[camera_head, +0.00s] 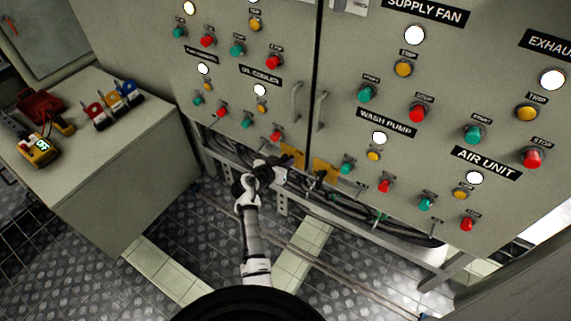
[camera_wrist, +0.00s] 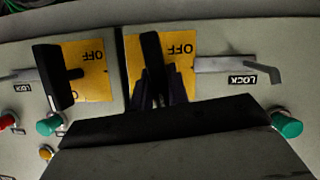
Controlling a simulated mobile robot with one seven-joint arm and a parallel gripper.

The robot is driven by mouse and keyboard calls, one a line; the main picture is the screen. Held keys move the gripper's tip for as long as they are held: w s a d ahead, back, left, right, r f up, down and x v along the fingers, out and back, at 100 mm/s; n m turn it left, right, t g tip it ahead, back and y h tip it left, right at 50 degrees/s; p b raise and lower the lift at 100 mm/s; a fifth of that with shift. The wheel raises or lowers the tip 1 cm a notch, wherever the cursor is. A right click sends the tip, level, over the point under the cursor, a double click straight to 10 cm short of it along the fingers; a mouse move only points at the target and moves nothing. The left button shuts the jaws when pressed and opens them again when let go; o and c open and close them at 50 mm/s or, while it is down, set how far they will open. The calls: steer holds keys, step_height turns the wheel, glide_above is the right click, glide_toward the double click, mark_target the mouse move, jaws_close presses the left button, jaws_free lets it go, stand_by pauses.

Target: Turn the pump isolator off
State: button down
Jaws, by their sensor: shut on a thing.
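The isolator in my grip has a black handle (camera_wrist: 149,48) on a yellow plate (camera_wrist: 131,57) with OFF printed on it, upside down in the wrist view. My gripper (camera_wrist: 159,88) has its dark fingers closed around the lower part of this handle, which stands about upright in that view. In the head view my gripper (camera_head: 281,167) is low on the left cabinet, in front of its yellow plate (camera_head: 297,153), and hides most of the handle. The other isolator's yellow plate (camera_head: 327,166) is close by on the right; its black handle (camera_wrist: 55,78) sticks out in the wrist view.
A grey lock lever (camera_wrist: 262,70) is beside the held isolator. Buttons and lamps cover the cabinets above, including the WASH PUMP label (camera_head: 386,123). Cables (camera_head: 375,218) run below. A bench (camera_head: 115,140) with a meter (camera_head: 38,151) and padlocks stands left.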

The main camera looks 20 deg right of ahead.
steer(key=n+b, duration=0.1)
steer(key=n+g+h+b, duration=0.1)
steer(key=n+b, duration=0.1)
steer(key=shift+w+a+f+h, duration=0.15)
steer(key=shift+w+f+h, duration=0.05)
steer(key=shift+f+h, duration=0.1)
steer(key=n+g+h+b, duration=0.1)
steer(key=n+b, duration=0.1)
steer(key=shift+w+f+n, duration=0.1)
steer(key=shift+n, duration=0.2)
steer(key=shift+w+a+f+n+g+h+b, duration=0.1)
steer(key=shift+n+g+h+b, duration=0.15)
steer(key=shift+n+h+b, duration=1)
steer(key=shift+a+f+n+g+h+b, duration=0.1)
steer(key=shift+n+g+h+b, duration=0.3)
steer(key=shift+n, duration=1.55)
steer(key=c, duration=1.4)
jaws_free()
steer(key=shift+o, duration=0.2)
